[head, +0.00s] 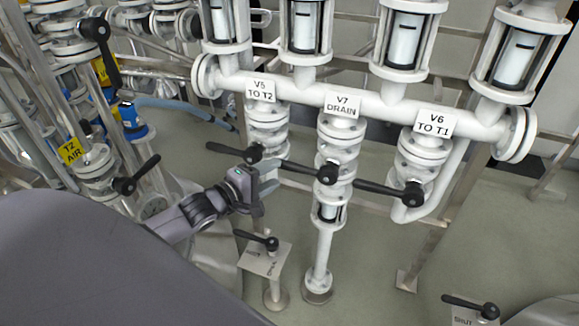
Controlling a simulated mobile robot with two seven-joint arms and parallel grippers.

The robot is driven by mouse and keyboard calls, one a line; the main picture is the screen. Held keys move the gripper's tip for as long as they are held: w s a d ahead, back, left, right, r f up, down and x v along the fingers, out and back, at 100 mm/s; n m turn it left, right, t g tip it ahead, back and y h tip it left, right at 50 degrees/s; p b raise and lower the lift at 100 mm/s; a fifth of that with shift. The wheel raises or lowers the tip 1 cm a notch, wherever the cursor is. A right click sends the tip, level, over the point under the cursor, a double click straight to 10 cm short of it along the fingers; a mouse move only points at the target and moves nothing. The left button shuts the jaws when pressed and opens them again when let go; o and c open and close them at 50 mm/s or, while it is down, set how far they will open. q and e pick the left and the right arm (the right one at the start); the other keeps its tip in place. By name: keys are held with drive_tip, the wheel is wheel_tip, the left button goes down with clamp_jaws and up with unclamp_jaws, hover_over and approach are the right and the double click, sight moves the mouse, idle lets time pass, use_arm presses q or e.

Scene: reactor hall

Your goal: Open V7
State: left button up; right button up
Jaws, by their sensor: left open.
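The V7 valve (341,138) is a white flanged valve under the "V7 DRAIN" label (341,103), the middle of three on a white manifold. Its black lever handle (303,169) points left from a round black hub (327,174), roughly crosswise to the vertical pipe. My left gripper (266,187) is open and empty, left of the V7 valve and just below and left of the lever's free end. In the picture its upper finger comes near the V5 valve; I cannot tell whether it touches anything. My right gripper is out of view.
The V5 lever (229,150) and V6 lever (384,188) also point left. A post with a black handle (257,240) and small sign plate stands below my gripper. Pipes with a "T2 AIR" label (72,151) crowd the left.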

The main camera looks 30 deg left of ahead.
sight(286, 168)
use_arm(q)
drive_tip(key=shift+x, duration=3.45)
drive_tip(key=shift+b, duration=0.3)
clamp_jaws()
